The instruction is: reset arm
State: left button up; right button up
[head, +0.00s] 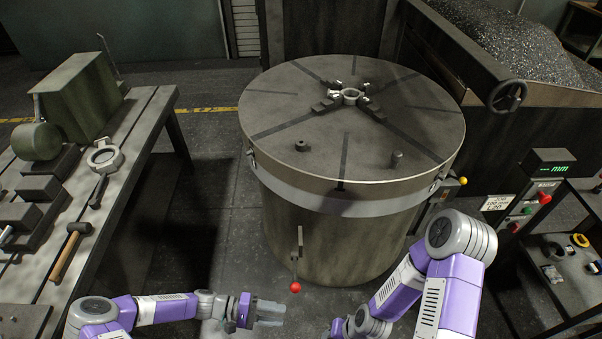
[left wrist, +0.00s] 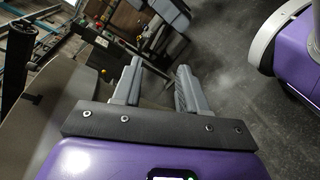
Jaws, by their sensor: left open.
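My left gripper (head: 270,312) is at the lower middle of the head view, in front of the round machine table and low over the floor. In the left wrist view its two grey fingers (left wrist: 158,88) stand apart with nothing between them. My right arm comes in from the lower right of the head view and bends down toward the bottom edge. Its gripper is not in the picture.
A large round slotted table (head: 300,110) with a clamped ring (head: 350,96) fills the middle. A red-knobbed lever (head: 296,287) hangs on its front. A control panel (head: 525,208) is right.

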pick_arm(q)
jog(key=s+a+f+m+t+y+b, duration=0.1)
jog(key=s+a+f+m+y+b, duration=0.1)
jog(key=s+f+y+b, duration=0.3)
notch_tip(320, 180, down, 5)
jog(key=y+b, duration=0.1)
jog(key=y, duration=0.5)
jog(key=shift+s+r+t+y, duration=0.15)
jog(key=shift+s+t+y, duration=0.15)
jog(key=shift+t+y, duration=0.1)
pick_arm(e)
notch_tip(320, 180, down, 6)
jog(key=shift+w, duration=0.15)
